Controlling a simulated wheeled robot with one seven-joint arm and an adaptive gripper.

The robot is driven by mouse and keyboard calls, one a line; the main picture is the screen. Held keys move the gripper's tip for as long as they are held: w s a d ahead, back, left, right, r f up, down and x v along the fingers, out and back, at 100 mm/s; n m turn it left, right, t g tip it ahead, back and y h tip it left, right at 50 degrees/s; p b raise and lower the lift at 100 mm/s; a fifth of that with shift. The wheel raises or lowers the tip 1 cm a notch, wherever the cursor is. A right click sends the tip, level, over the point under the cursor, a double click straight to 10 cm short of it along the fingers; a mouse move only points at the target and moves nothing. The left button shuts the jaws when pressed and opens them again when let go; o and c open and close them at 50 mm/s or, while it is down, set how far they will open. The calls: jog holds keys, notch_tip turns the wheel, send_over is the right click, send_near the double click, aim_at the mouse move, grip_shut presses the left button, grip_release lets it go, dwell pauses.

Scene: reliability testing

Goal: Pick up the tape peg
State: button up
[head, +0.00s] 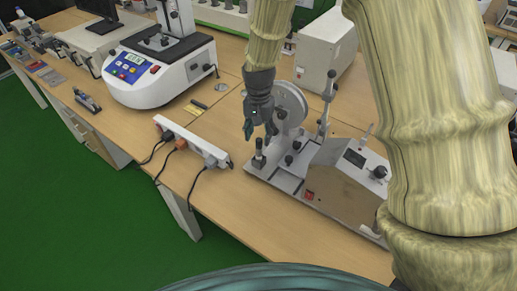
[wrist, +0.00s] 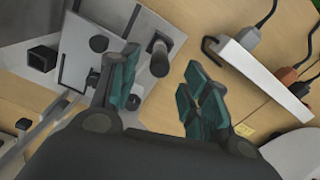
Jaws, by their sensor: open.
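A dark upright peg (head: 259,153), which looks like the tape peg, stands at the left corner of the tape machine's metal base (head: 262,176). In the wrist view the peg (wrist: 158,56) shows end-on, above the gap between the fingers and nearer the left one. My gripper (head: 259,132) is open and empty, just above the peg in the head view. In the wrist view its teal fingers (wrist: 164,88) are spread apart, and I see no contact with the peg. Part of the machine behind my gripper is hidden.
A round white disc (head: 291,104) and a lever (head: 328,95) stand close to my gripper on the machine. A white power strip (head: 193,140) with plugged cables lies to the left. A white instrument (head: 158,75) stands farther back. Bare tabletop (head: 222,195) lies in front.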

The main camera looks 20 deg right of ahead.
aim_at(259, 148)
jog(key=shift+f+p, duration=1.25)
jog(key=shift+f, duration=2.35)
grip_shut()
